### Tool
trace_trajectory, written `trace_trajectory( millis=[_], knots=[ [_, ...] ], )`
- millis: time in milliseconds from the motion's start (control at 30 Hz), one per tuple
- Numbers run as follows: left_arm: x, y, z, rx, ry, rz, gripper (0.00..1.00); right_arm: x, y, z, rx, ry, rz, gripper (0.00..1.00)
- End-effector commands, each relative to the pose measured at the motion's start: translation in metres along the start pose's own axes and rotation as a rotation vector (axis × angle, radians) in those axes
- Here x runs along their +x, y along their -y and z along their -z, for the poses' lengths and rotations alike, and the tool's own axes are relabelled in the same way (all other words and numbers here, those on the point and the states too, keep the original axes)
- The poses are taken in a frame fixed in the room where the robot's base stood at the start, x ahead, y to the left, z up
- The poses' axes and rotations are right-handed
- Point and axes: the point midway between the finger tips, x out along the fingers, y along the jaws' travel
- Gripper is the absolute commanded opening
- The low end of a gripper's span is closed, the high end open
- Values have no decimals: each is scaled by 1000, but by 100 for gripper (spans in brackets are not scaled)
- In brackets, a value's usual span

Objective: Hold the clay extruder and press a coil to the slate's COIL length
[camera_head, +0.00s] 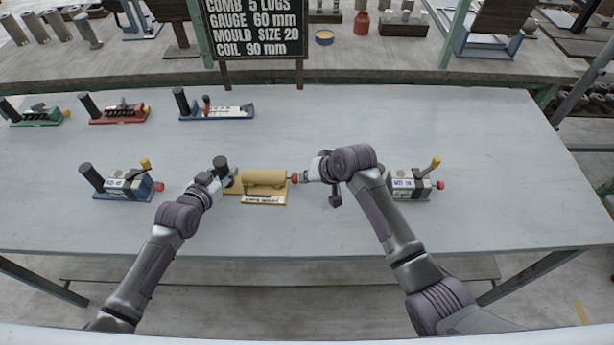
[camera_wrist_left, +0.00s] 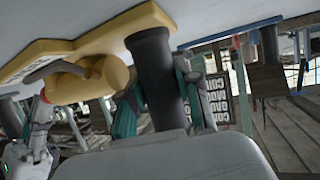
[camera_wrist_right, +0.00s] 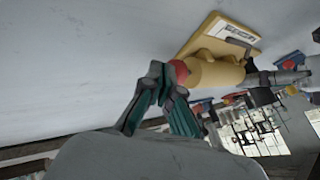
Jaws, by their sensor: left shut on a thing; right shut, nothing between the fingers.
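The yellow clay extruder (camera_head: 263,177) lies on its yellow base at the middle of the table, with a white labelled strip (camera_head: 263,200) along its front. My left gripper (camera_head: 229,177) is shut around the dark upright post at its left end; the post (camera_wrist_left: 152,60) stands between the fingers in the left wrist view. The red knob (camera_head: 294,178) is at the right end. My right gripper (camera_head: 306,177) is shut and empty, its tips at the knob; in the right wrist view they touch or nearly touch the knob (camera_wrist_right: 179,72). The slate (camera_head: 255,28) reads COIL 90 mm. I cannot make out a coil.
A blue-based device (camera_head: 125,183) stands left of the extruder, and a similar one (camera_head: 408,184) stands right, close to my right arm. Green (camera_head: 35,114), red (camera_head: 118,111) and blue (camera_head: 218,111) fixtures stand behind. The table front is clear.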

Motion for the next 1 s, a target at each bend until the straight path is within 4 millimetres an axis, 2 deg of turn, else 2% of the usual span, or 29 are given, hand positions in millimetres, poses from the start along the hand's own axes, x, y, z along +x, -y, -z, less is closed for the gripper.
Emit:
trace_trajectory(
  millis=[33, 267, 433, 733, 867, 1000],
  knots=[
    [0, 0, -6, -1, 12, 0, 0, 0, 0, 0, 0, 0, 0, 0],
    [0, 0, -6, -1, 12, 0, 0, 0, 1, 0, 0, 0, 0, 0],
    [0, 0, -6, 0, 12, 0, 0, 6, 12, 0, -2, 1, 2, 0],
    [0, 0, -6, 0, 12, 0, 0, 5, 10, 0, -1, 0, 1, 0],
    [0, 0, -6, 0, 12, 0, 0, 0, 1, 0, 1, -1, 0, 0],
    [0, 0, -6, -1, 12, 0, 0, -12, -24, -1, 0, 0, -4, 0]
  ],
)
